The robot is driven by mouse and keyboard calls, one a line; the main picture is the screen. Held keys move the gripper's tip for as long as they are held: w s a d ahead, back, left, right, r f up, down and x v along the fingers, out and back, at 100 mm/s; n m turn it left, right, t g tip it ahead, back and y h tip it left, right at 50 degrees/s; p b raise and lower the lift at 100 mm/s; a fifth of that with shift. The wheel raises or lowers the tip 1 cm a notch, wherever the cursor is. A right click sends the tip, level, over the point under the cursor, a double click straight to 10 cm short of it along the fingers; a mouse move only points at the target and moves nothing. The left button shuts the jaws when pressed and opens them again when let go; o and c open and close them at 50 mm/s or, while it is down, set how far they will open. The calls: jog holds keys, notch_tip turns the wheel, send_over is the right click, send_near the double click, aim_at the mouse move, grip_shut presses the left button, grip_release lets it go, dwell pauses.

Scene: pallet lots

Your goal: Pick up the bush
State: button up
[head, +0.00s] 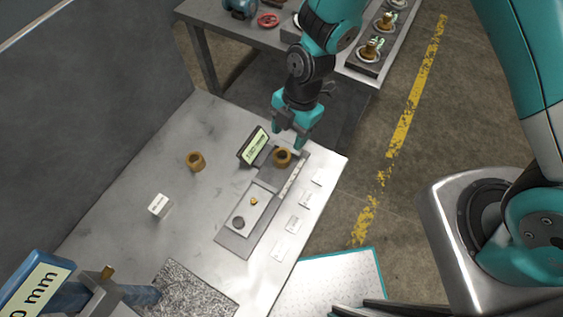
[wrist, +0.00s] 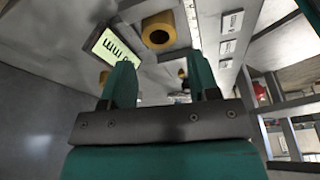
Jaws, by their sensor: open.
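A brown-gold ring-shaped bush (head: 282,156) sits at the far end of a grey plate (head: 234,241), beside a tilted display. It seems to be the bush near the top of the wrist view (wrist: 158,31), with its dark bore showing. A second, similar bush (head: 196,161) stands alone on the bare table to the left. My gripper (head: 288,139) is open and empty, just above and beyond the bush on the plate in the head view. Its two fingers also show in the wrist view (wrist: 161,75), with the bush beyond them and not between them.
The display (head: 253,146) stands close to the left of the plate's bush. A white block (head: 159,205) and several labels (head: 294,224) lie on the metal table (head: 125,190). A granite slab (head: 185,290) is at the front. Another bench (head: 215,22) stands behind.

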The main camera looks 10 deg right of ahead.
aim_at(282, 154)
jog(key=b+x, duration=0.1)
jog(key=x, duration=0.1)
jog(key=b+x, duration=0.2)
jog(key=x, duration=0.1)
jog(key=b+x, duration=0.1)
jog(key=x, duration=0.2)
jog(key=shift+a+r, duration=0.1)
jog(key=shift+a, duration=0.15)
jog(key=shift+c, duration=0.2)
jog(key=shift+r, duration=0.1)
jog(key=c, duration=0.7)
